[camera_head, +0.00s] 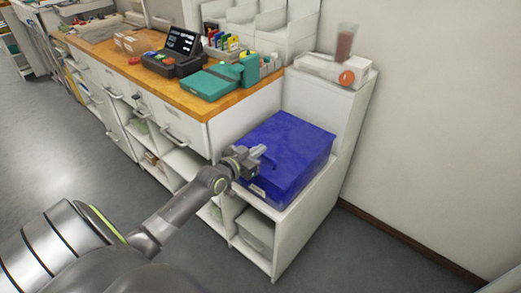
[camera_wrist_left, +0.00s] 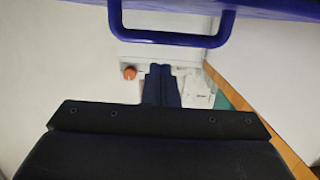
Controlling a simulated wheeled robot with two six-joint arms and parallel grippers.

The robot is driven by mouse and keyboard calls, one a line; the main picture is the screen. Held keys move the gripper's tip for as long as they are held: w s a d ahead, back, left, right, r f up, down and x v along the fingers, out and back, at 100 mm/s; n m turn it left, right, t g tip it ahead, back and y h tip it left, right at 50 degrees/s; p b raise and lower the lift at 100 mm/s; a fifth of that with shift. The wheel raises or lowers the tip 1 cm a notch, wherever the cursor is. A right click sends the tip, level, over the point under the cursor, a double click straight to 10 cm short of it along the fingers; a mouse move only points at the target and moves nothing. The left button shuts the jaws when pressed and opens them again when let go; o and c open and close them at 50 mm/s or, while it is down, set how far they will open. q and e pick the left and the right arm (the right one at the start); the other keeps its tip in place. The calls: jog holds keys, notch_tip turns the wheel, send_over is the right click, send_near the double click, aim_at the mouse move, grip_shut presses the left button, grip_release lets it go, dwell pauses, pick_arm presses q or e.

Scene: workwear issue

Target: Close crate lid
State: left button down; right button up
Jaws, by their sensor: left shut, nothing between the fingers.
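The blue crate (camera_head: 272,190) stands on the low white cabinet at the right of the head view. A flat blue lid (camera_head: 290,140) lies over its top; I cannot tell whether it is fully down. My left gripper (camera_head: 262,150) is at the crate's left front edge, in front of part of the lid, with its fingers shut and empty. In the left wrist view the shut fingers (camera_wrist_left: 162,72) point towards a blue looped handle (camera_wrist_left: 170,40) below a blue panel at the top edge. Whether they touch is unclear. My right gripper is not in view.
A wooden counter (camera_head: 130,68) with a dark terminal (camera_head: 175,62) and a teal box (camera_head: 210,83) adjoins on the left. A white device with an orange knob (camera_head: 347,78) sits on the ledge behind the crate. Open shelves lie below; the grey floor is clear.

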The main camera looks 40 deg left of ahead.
pick_arm(q)
jog(key=shift+s+f+b, duration=0.15)
jog(key=shift+f+b, duration=0.2)
jog(key=shift+f, duration=0.4)
jog(key=shift+s+f+b, duration=0.2)
jog(key=shift+f+b, duration=0.4)
jog(key=shift+b, duration=0.05)
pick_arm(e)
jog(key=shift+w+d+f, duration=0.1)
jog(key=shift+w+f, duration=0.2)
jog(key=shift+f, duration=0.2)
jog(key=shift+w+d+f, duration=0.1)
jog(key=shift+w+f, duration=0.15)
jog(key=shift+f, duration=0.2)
pick_arm(q)
jog(key=shift+f, duration=0.15)
